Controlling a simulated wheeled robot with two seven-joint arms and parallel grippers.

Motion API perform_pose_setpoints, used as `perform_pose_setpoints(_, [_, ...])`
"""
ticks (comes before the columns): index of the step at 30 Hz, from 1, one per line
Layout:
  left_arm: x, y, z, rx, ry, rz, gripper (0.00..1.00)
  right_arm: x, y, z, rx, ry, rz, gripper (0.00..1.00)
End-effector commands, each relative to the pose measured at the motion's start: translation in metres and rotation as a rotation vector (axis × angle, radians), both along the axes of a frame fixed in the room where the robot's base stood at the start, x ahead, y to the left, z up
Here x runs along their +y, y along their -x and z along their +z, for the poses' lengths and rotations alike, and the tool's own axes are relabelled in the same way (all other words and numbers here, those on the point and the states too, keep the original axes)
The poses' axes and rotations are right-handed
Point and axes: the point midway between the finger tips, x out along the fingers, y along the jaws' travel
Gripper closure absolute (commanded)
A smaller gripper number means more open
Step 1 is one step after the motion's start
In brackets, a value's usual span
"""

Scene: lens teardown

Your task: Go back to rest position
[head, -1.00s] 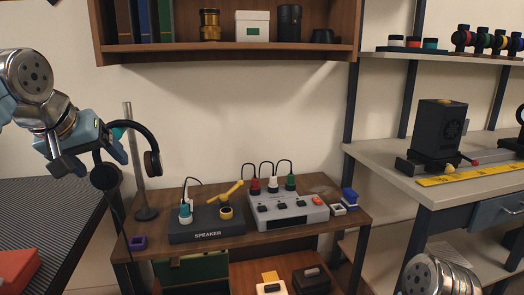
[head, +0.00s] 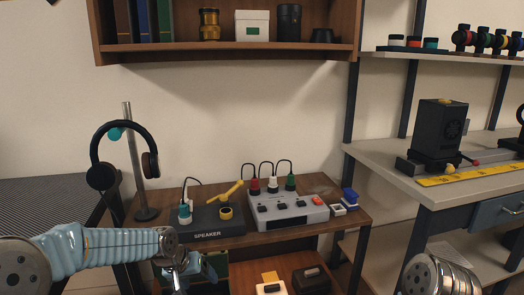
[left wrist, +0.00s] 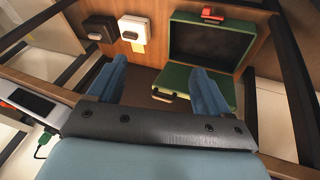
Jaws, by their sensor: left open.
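My left gripper (head: 190,275) is low at the bottom left of the head view, in front of the small wooden table (head: 345,221). In the left wrist view its two blue fingers (left wrist: 158,88) stand apart with nothing between them. Beyond them an open green case (left wrist: 222,72) lies on the lower shelf. Only my right arm shows at the bottom right of the head view; its gripper is out of frame.
The table holds a speaker box (head: 208,222), a grey box with plugs (head: 287,210) and headphones on a stand (head: 131,160). A wooden wall shelf (head: 230,52) hangs above. A grey workbench (head: 400,165) stands at the right.

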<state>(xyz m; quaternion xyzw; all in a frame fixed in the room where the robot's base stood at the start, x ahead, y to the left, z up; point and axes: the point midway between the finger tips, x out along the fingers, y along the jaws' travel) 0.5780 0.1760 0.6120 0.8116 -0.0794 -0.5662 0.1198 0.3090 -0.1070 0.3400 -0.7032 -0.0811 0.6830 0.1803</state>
Motion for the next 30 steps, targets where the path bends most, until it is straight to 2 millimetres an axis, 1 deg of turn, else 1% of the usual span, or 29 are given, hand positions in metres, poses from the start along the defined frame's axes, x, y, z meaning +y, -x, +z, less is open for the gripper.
perform_pose_setpoints(1, [-0.012, 0.017, -0.046, 0.047, 0.019, -0.013, 0.21, 0.000, 0.000, 0.000, 0.000, 0.000, 0.000, 0.57])
perform_pose_setpoints(2, [-0.018, 0.027, -0.069, 0.065, 0.031, -0.018, 0.21, 0.000, 0.000, 0.000, 0.000, 0.000, 0.000, 0.57])
perform_pose_setpoints(3, [-0.027, 0.043, -0.100, 0.092, 0.047, -0.023, 0.21, 0.000, 0.000, 0.000, 0.000, 0.000, 0.000, 0.57])
perform_pose_setpoints(5, [-0.038, 0.073, -0.143, 0.133, 0.069, -0.024, 0.21, 0.000, 0.000, 0.000, 0.000, 0.000, 0.000, 0.57])
perform_pose_setpoints(6, [-0.045, 0.095, -0.168, 0.160, 0.081, -0.023, 0.21, 0.000, 0.000, 0.000, 0.000, 0.000, 0.000, 0.57])
perform_pose_setpoints(8, [-0.053, 0.130, -0.202, 0.198, 0.096, -0.016, 0.21, 0.000, 0.000, 0.000, 0.000, 0.000, 0.000, 0.57])
perform_pose_setpoints(9, [-0.058, 0.154, -0.220, 0.223, 0.103, -0.011, 0.21, 0.000, 0.000, 0.000, 0.000, 0.000, 0.000, 0.57])
perform_pose_setpoints(11, [-0.063, 0.187, -0.240, 0.255, 0.109, -0.004, 0.21, 0.000, 0.000, 0.000, 0.000, 0.000, 0.000, 0.57])
perform_pose_setpoints(12, [-0.065, 0.207, -0.251, 0.274, 0.112, 0.003, 0.21, 0.000, 0.000, 0.000, 0.000, 0.000, 0.000, 0.57])
perform_pose_setpoints(15, [-0.069, 0.245, -0.266, 0.307, 0.111, 0.012, 0.21, 0.000, 0.000, 0.000, 0.000, 0.000, 0.000, 0.57])
perform_pose_setpoints(18, [-0.070, 0.265, -0.272, 0.323, 0.109, 0.019, 0.21, 0.000, 0.000, 0.000, 0.000, 0.000, 0.000, 0.57])
perform_pose_setpoints(21, [-0.070, 0.271, -0.273, 0.326, 0.108, 0.021, 0.21, 0.000, 0.000, 0.000, 0.000, 0.000, 0.000, 0.57])
perform_pose_setpoints(30, [-0.070, 0.270, -0.273, 0.323, 0.107, 0.020, 0.21, 0.000, 0.000, 0.000, 0.000, 0.000, 0.000, 0.57])
